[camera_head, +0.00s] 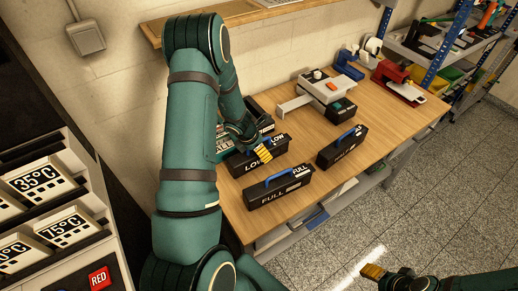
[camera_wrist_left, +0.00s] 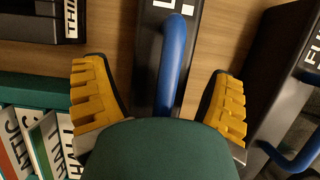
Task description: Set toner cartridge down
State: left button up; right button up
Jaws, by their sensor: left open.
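A black toner cartridge (camera_head: 246,165) labelled LOW, with a blue handle, lies on the wooden table in the head view. My left gripper (camera_head: 260,151) is over it. In the left wrist view the open yellow fingers stand either side of the blue handle (camera_wrist_left: 174,62), apart from it. A second black cartridge (camera_head: 282,190), labelled FULL, lies in front, nearer the table edge; it also shows at the right of the left wrist view (camera_wrist_left: 275,85). A third cartridge (camera_head: 343,146) lies to the right. My right gripper (camera_head: 373,271) is low at the right, off the table; its opening is unclear.
A grey-white device (camera_head: 318,86) stands behind the cartridges, with a red tool (camera_head: 397,80) farther right. A green holder with white cards (camera_wrist_left: 40,95) is left of the left gripper. Table between the cartridges and red tool is partly clear. A shelf rack (camera_head: 440,45) stands beyond.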

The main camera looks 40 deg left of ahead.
pick_arm(q)
jog(key=p+v, duration=0.3)
jog(key=v, duration=0.9)
jog(key=shift+p, duration=0.4)
jog(key=shift+s+r, duration=0.1)
